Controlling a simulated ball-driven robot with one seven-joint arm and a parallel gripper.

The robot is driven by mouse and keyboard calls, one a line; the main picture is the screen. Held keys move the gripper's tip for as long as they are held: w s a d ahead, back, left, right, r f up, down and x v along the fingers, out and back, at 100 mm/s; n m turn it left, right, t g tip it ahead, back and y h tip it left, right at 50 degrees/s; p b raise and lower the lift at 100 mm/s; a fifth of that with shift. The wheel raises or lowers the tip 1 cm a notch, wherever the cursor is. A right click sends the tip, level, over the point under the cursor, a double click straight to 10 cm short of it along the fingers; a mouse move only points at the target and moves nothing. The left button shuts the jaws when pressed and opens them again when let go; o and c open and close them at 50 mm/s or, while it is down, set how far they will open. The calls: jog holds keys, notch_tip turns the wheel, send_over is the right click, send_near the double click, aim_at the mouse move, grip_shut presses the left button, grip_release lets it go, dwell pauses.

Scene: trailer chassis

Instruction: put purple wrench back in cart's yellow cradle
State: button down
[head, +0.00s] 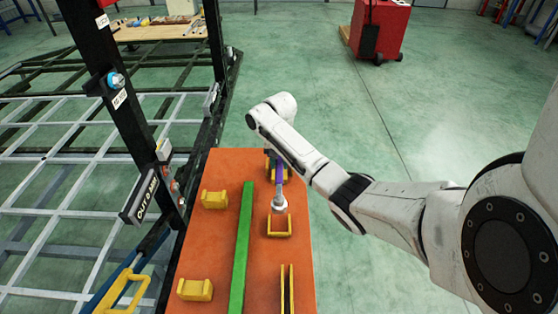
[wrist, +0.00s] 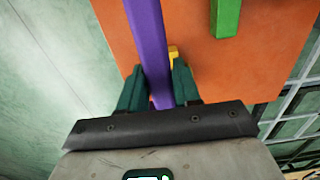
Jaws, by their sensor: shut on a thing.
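The purple wrench (head: 280,180) shows in the head view over the right side of the orange cart top (head: 222,170), its silver head (head: 280,205) toward the camera. A yellow cradle (head: 279,228) lies just below that head in the picture; another yellow piece (head: 271,166) is partly hidden behind the wrench and arm. Whether the wrench touches either cradle cannot be told. In the wrist view, the dark green fingers of my gripper (wrist: 160,92) are shut on the purple wrench (wrist: 147,35), which runs up out of the picture.
A green bar (head: 242,240) runs along the cart's middle. More yellow cradles (head: 214,199) (head: 195,290) stand left of it, and a yellow rail (head: 287,288) stands at front right. A black post (head: 125,110) and trailer frame lie left. Open floor (head: 360,250) lies right.

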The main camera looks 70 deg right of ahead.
jog(key=shift+f+b, duration=2.35)
jog(key=shift+f, duration=1.85)
jog(key=shift+p, duration=0.45)
jog(key=shift+c, duration=1.2)
grip_release()
jog(key=shift+f, duration=0.1)
jog(key=shift+r+p, duration=2.65)
jog(key=shift+r, duration=1.4)
